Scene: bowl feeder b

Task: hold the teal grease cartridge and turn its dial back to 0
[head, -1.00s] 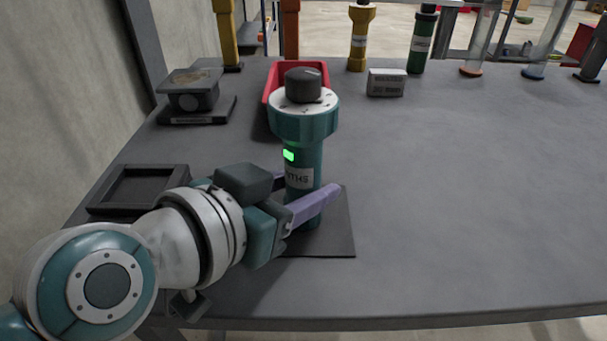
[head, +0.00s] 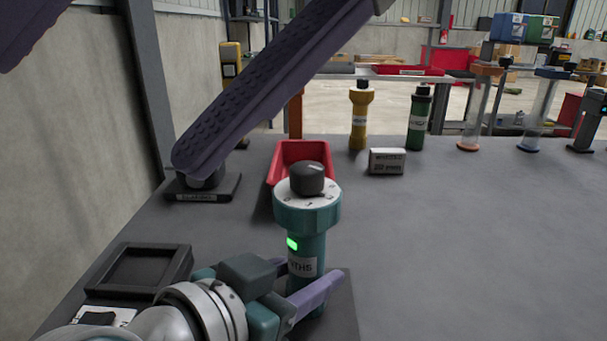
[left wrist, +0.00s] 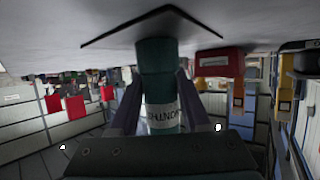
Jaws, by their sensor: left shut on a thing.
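The teal grease cartridge (head: 306,215) stands upright on a dark mat (head: 343,312). Its black dial (head: 306,179) sits on a white marked ring on top; a pale pointer line shows, but the digits are too small to read. A green light glows on its side. My left gripper (head: 307,279) is shut around the lower body, near the white label. The left wrist view shows the cartridge (left wrist: 157,60) between both fingers. My right gripper (head: 95,120) looms close to the camera at upper left, its purple fingers wide apart and empty; one runs out of frame.
A red bin (head: 300,150) stands just behind the cartridge. A black tray (head: 140,270) lies at left, and a dark device (head: 205,186) is partly hidden by my right finger.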

